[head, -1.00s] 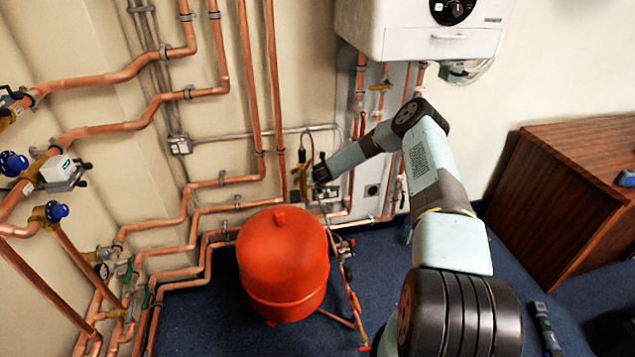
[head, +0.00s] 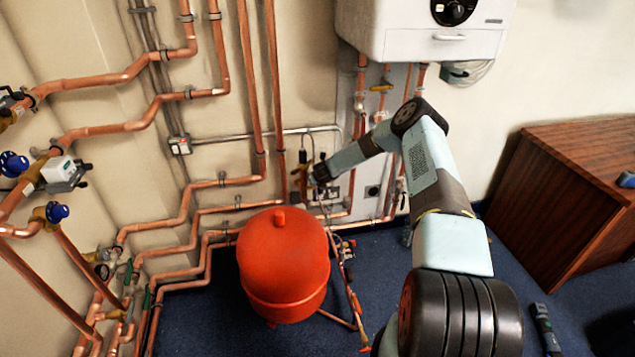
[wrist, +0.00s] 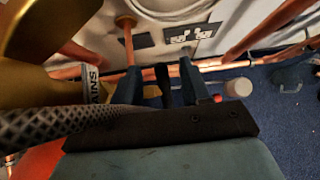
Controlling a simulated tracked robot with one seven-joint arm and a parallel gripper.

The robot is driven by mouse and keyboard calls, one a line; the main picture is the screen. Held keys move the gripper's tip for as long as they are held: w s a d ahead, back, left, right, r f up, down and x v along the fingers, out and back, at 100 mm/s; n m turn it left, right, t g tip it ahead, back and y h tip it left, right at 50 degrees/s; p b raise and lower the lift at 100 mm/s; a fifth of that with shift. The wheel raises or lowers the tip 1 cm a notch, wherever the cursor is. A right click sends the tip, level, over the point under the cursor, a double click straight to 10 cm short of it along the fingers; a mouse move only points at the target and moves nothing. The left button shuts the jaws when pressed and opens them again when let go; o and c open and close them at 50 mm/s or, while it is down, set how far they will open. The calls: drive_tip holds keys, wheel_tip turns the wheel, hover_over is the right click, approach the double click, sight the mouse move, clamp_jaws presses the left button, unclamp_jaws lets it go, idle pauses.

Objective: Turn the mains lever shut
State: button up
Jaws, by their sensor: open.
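My gripper (wrist: 160,80) is open in the wrist view, its two dark fingers spread apart. A dark upright bar (wrist: 163,86) shows between the fingers; it looks like the mains lever, but I cannot tell whether the fingers touch it. A white band (wrist: 95,84) with part of the word "MAINS" is on the pipework left of the fingers, beside a large brass part (wrist: 50,30). In the head view the gripper end of my arm is at the brass fitting (head: 300,182) on the wall pipes, behind the red vessel. A dark upright piece (head: 303,157) stands there; my wrist partly hides the fitting.
A braided hose (wrist: 40,125) runs close left of my gripper. The red vessel (head: 283,265) stands just in front of the pipes. The white boiler (head: 420,30) hangs above, and a wooden cabinet (head: 570,200) is at right. Blue carpet lies open around the vessel.

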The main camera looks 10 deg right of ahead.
drive_tip(key=v, duration=1.3)
drive_tip(key=shift+s+r, duration=0.2)
drive_tip(key=shift+s, duration=0.05)
drive_tip(key=shift+c, duration=0.4)
drive_tip(key=shift+s+d+r, duration=0.1)
drive_tip(key=shift+s, duration=0.05)
drive_tip(key=shift+c, duration=0.8)
drive_tip(key=shift+s+d+r, duration=0.1)
drive_tip(key=shift+s+r, duration=0.2)
drive_tip(key=shift+s, duration=0.35)
drive_tip(key=shift+c, duration=1.4)
drive_tip(key=shift+w+f, duration=0.1)
drive_tip(key=shift+w, duration=0.05)
drive_tip(key=shift+c, duration=0.9)
drive_tip(key=x, duration=1.3)
drive_tip(key=shift+w+f, duration=0.15)
drive_tip(key=shift+f, duration=0.15)
clamp_jaws()
